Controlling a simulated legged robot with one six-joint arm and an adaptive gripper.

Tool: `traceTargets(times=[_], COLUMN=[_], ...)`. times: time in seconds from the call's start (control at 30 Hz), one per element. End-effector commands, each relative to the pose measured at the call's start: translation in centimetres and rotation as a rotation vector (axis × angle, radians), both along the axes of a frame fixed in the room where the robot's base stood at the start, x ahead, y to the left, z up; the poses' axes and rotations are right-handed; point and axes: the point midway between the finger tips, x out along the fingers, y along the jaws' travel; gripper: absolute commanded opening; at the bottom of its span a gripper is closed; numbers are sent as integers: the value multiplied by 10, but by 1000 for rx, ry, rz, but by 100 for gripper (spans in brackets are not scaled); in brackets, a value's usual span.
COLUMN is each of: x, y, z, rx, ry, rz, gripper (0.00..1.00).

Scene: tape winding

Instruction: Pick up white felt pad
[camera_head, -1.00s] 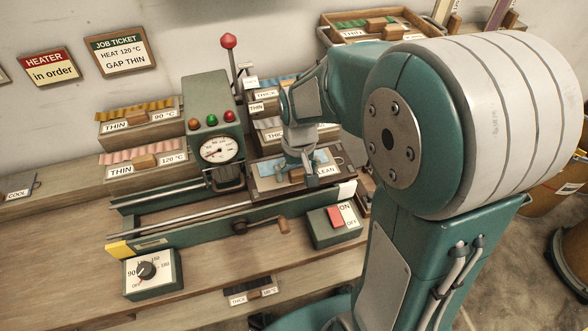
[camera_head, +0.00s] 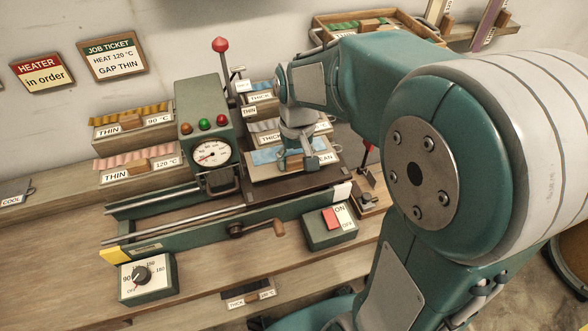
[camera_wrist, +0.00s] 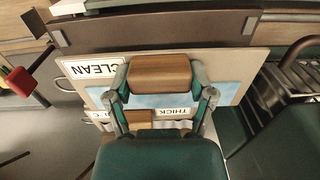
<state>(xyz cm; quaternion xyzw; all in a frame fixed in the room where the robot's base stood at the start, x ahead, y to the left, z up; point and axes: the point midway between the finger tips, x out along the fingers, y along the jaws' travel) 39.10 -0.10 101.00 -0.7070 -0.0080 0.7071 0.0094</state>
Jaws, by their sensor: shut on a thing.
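A pale flat pad (camera_head: 264,171) with a blue strip and a CLEAN label is over the dark bed plate (camera_head: 285,190) of the bench machine. It fills much of the wrist view (camera_wrist: 236,64). A wooden handle block (camera_wrist: 160,74) stands on it. My gripper (camera_head: 300,158) is shut on this block; its two fingers are on either side of it in the wrist view (camera_wrist: 161,88). The pad appears slightly above the plate and a little tilted. I cannot tell whether it is felt. My gripper hides part of its middle.
The green gauge housing (camera_head: 208,135) with a red-knobbed lever (camera_head: 221,45) stands just left of the pad. Labelled THIN and THICK boxes sit behind. An ON/OFF switch box (camera_head: 329,228) and a crank (camera_head: 258,229) are in front. A red-knobbed device (camera_head: 369,185) stands right.

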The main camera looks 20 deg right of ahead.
Motion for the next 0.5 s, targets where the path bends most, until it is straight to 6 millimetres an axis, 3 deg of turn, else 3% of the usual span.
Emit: traceTargets(times=[0.1, 0.37, 0.5], x=[1, 0, 0], y=[0, -61, -101], z=[23, 19, 19], rx=[0, 0, 0], ry=[-5, 1, 1], rz=[0, -9, -11], gripper=[13, 13, 13])
